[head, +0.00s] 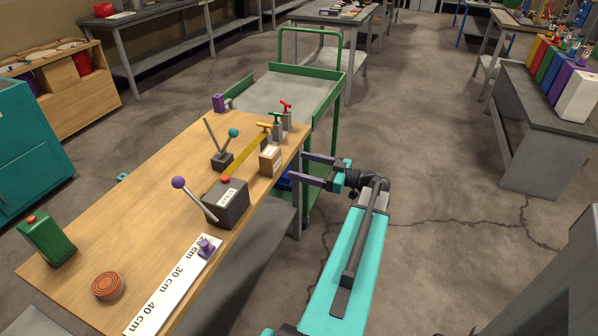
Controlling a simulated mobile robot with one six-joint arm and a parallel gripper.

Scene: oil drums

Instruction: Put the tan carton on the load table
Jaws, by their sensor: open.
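The tan carton (270,161) is a small upright box with a pale label. It stands near the right edge of the wooden-topped table (140,205). My gripper (298,166) is open and empty at that edge. Its two fingers point left toward the carton, and the tips look a little short of it. No sign shows which table is the load table.
A dark box with a purple-knobbed lever (226,204) and a teal-knobbed lever (223,158) stand near the carton. Small valves (276,125) stand behind it. A green cart (290,90) adjoins the table. Floor (430,170) to the right is clear.

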